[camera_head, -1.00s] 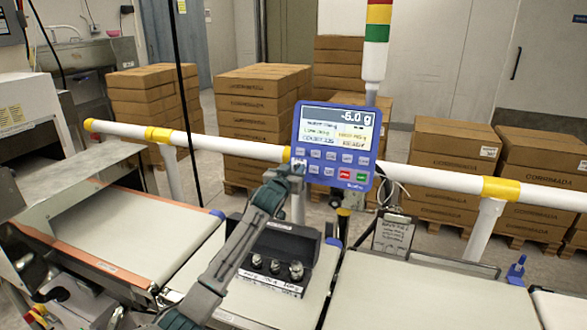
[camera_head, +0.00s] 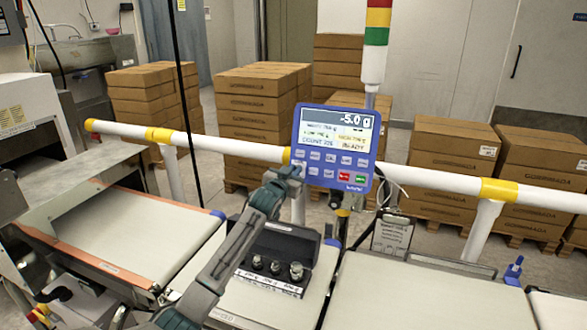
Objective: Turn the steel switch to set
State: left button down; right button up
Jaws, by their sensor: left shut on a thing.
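The blue control panel (camera_head: 336,148) stands upright on the white rail, and its screen reads about -5.0 g. Two rows of pale buttons, with a red and a green one, lie below the screen. My left gripper (camera_head: 292,170) is at the lower left corner of the panel, with its arm rising from the bottom of the picture. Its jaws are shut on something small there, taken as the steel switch. The gripper hides the switch, so its position and marking cannot be read. My right gripper is out of view.
A black holder (camera_head: 277,253) with several steel weights sits on the middle belt, just right of my left forearm. The white rail (camera_head: 420,179) crosses behind the belts. A signal tower (camera_head: 376,45) rises above the panel. The right belt (camera_head: 420,298) is bare.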

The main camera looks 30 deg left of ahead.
pick_arm(q)
jog(key=m+g+h+b, duration=0.1)
jog(key=m+b, duration=0.1)
jog(key=m, duration=0.4)
jog(key=m+h+b, duration=0.1)
jog(key=m+b, duration=0.1)
jog(key=m, duration=0.4)
jog(key=m+g+h+b, duration=0.1)
jog(key=m+h+b, duration=0.1)
jog(key=m, duration=0.3)
jog(key=shift+f+m+g+b, duration=0.1)
jog(key=shift+m+g+b, duration=0.2)
jog(key=shift+m+b, duration=0.1)
jog(key=shift+m, duration=0.3)
jog(key=c, duration=1.5)
grip_release()
